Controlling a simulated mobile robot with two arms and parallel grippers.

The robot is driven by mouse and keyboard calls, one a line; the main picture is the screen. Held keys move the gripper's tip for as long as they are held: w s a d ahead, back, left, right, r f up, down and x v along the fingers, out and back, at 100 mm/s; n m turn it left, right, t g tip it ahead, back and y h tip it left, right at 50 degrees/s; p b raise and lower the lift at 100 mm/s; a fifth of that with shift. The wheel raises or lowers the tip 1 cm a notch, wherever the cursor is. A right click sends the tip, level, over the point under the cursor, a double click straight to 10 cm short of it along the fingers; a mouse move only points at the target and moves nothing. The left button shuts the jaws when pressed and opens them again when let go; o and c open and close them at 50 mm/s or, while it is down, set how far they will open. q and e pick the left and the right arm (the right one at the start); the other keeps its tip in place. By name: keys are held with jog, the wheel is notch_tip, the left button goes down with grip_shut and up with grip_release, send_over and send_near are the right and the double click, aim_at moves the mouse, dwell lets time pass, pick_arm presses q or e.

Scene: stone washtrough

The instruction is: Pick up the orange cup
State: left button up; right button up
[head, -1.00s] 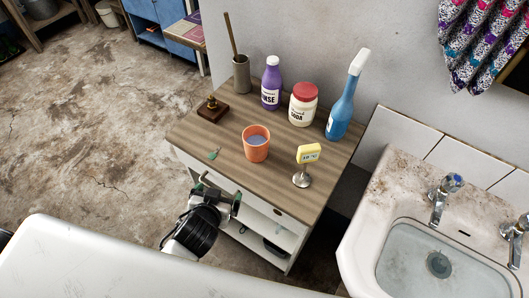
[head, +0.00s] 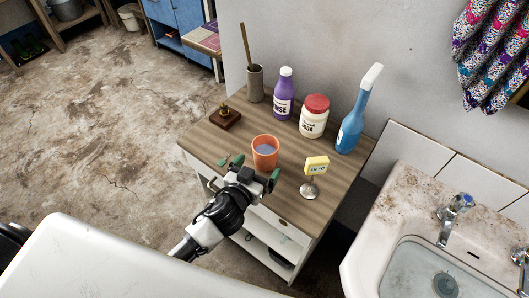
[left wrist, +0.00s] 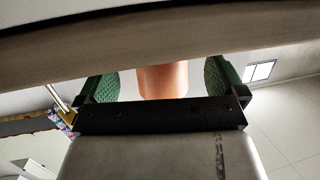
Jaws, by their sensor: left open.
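The orange cup (head: 265,158) stands upright on the wooden top of a small cabinet (head: 208,142), near its front edge, with bluish content inside. My left gripper (head: 256,171) is open at the front edge of the top, its green-padded fingers spread just in front of the cup. In the left wrist view the orange cup (left wrist: 162,80) shows between the two fingers (left wrist: 160,82), apart from both pads. A brown band crosses that view and hides part of the cup. My right gripper is not in view.
Behind are a purple bottle (head: 284,95), a white jar with red lid (head: 314,118) and a blue spray bottle (head: 351,125). A brown block (head: 225,118) sits left. A sink (head: 400,225) is at right.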

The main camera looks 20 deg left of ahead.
aim_at(260, 163)
pick_arm(q)
jog(key=x, duration=0.3)
jog(key=shift+w+r+p, duration=0.15)
jog(key=shift+r+p, duration=0.1)
jog(key=shift+p, duration=0.15)
jog(key=shift+w+f, duration=0.25)
jog(key=shift+w, duration=0.35)
jog(key=c, duration=1.1)
jog(key=shift+r, duration=0.15)
